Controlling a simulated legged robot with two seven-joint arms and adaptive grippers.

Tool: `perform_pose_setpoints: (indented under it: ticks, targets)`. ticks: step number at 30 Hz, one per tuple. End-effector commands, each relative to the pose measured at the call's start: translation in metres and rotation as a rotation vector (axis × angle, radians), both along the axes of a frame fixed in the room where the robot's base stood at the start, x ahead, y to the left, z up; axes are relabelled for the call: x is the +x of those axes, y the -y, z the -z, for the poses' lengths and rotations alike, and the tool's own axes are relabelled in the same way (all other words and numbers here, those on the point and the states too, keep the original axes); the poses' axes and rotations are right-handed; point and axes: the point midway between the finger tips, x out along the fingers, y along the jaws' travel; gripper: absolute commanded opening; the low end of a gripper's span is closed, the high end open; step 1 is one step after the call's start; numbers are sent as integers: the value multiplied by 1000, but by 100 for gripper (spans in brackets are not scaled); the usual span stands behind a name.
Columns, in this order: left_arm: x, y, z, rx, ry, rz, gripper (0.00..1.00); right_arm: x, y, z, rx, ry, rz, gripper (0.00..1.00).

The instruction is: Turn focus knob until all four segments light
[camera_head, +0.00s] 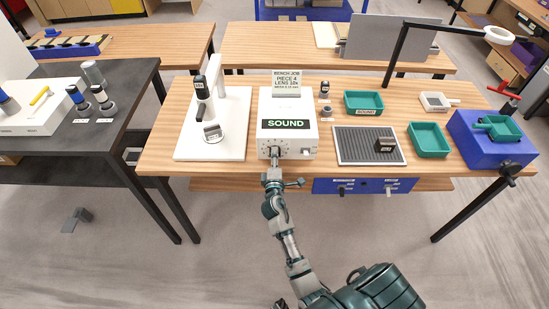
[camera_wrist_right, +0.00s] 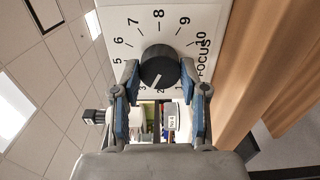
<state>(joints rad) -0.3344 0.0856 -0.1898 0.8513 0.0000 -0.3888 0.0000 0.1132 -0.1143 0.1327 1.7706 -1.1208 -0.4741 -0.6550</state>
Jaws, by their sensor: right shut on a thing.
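The white box marked SOUND (camera_head: 287,133) stands on the middle wooden table. In the right wrist view, the black round focus knob (camera_wrist_right: 159,66) sits on a white face with a dial of numbers and the word FOCUS. Its white pointer line slants down and left, toward the low numbers, which the fingers partly hide. My right gripper (camera_wrist_right: 161,90) is shut on the knob, one blue-padded finger on each side. In the head view, my right gripper (camera_head: 273,172) reaches the box's front. I cannot make out any lit segments. My left gripper is not in view.
A white stand (camera_head: 213,140) is left of the box. A ridged grey tray (camera_head: 350,154), green trays (camera_head: 430,143) and a blue block (camera_head: 465,145) are to the right. A black lamp arm (camera_head: 397,55) rises behind. The floor in front is mostly clear.

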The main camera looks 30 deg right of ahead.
Motion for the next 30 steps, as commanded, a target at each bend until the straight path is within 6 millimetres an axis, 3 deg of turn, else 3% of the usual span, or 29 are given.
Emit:
perform_pose_setpoints:
  ticks: [10,11,13,23,30]
  targets:
    - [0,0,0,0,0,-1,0,-1,-1,5,5,-9,0,9]
    - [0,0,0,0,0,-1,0,-1,-1,5,5,-9,0,51]
    - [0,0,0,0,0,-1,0,-1,-1,5,5,-8,0,68]
    - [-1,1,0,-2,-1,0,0,-2,-1,2,2,-3,0,69]
    - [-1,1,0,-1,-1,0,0,-32,-20,3,4,-5,-1,69]
